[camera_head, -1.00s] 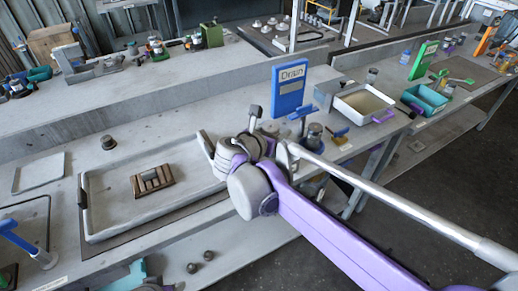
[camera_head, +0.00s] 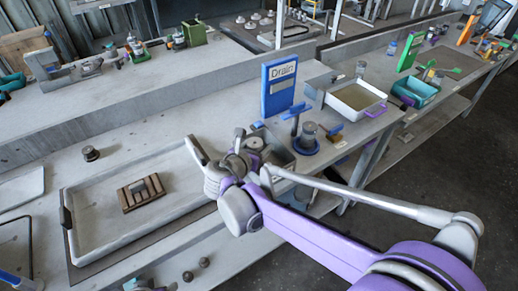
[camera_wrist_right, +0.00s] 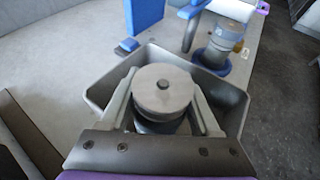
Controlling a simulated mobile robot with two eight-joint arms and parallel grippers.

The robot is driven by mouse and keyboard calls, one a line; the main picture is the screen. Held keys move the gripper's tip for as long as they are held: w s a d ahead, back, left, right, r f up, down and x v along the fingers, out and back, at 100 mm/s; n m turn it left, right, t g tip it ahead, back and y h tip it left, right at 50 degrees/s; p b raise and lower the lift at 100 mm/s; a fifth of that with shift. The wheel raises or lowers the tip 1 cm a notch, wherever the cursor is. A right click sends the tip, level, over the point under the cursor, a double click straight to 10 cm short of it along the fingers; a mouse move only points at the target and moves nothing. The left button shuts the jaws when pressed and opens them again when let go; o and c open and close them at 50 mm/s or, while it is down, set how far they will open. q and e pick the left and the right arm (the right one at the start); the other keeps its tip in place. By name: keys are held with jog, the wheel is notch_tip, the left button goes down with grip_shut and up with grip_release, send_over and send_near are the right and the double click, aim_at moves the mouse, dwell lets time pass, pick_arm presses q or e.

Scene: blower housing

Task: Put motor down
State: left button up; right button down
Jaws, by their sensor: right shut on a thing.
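My right gripper (camera_wrist_right: 165,88) is shut on the motor, a round grey disc-topped part (camera_wrist_right: 163,92) with a small centre knob, with one finger on each side. In the wrist view the motor is over or inside a grey bin (camera_wrist_right: 238,100) with sloping walls. Whether it touches the bin's floor is hidden. In the head view the right gripper (camera_head: 240,152) points away over the bench, and the motor (camera_head: 253,143) shows between its fingers; the bin (camera_head: 281,156) is partly hidden behind it. My left gripper is not in view.
A blue Drain sign (camera_head: 279,87) stands behind the bin. A motor-like part on a blue ring (camera_head: 307,139) stands to its right, then a white tray (camera_head: 356,99). A large grey tray (camera_head: 80,218) holding a slatted brown block (camera_head: 145,193) lies left.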

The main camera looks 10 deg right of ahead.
jog(key=shift+f, duration=0.6)
jog(key=shift+f, duration=0.15)
jog(key=shift+c, duration=0.6)
grip_release()
jog(key=shift+r, duration=0.25)
jog(key=v, duration=1.2)
